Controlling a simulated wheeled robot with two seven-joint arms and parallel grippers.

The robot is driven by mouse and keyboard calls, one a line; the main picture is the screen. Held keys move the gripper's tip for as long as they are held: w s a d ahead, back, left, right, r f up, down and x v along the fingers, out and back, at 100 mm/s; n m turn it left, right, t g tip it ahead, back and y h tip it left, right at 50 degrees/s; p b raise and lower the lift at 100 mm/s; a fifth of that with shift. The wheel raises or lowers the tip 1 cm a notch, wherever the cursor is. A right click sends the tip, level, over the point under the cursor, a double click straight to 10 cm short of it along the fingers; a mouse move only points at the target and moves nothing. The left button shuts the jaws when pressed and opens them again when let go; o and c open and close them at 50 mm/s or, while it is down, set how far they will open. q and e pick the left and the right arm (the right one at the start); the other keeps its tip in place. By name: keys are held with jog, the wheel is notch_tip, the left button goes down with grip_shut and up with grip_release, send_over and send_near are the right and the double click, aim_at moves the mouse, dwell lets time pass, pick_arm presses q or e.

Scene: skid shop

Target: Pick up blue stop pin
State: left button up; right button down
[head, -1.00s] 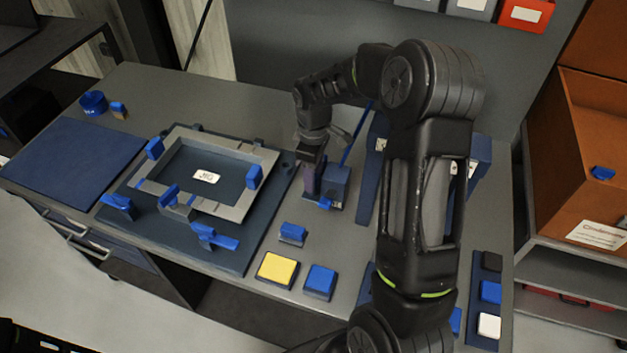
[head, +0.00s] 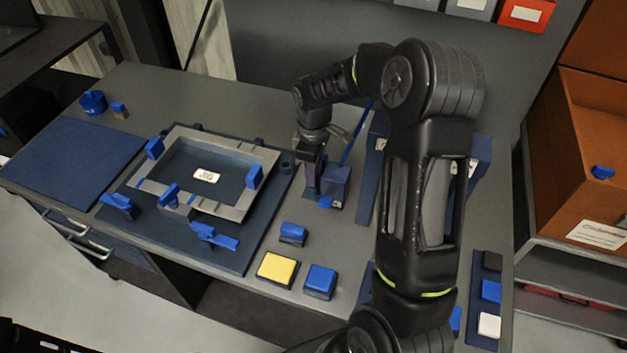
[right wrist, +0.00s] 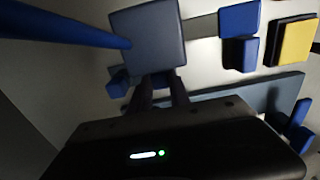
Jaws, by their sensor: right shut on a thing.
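My right gripper (head: 312,187) is lowered at the left side of a small blue block (head: 337,178) on the bench. In the right wrist view its two dark fingers (right wrist: 162,92) are close together beside the block's square top (right wrist: 147,38). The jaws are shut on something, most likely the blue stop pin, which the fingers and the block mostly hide. A small blue piece (head: 325,202) shows low at the block's front; it also seems to show left of the fingers in the wrist view (right wrist: 117,82). My left gripper is not in view.
A thin blue rod (head: 356,135) slants up behind the block. The jig plate (head: 228,258) with its grey frame and blue clamps lies left. A blue piece (head: 293,233), a yellow button (head: 277,268) and a blue button (head: 320,281) stand in front. Bare bench separates them.

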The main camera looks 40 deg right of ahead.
dwell(0.3)
notch_tip(320, 180, up, 10)
jog(key=b, duration=0.1)
dwell(0.4)
jog(key=shift+d, duration=0.1)
dwell(0.5)
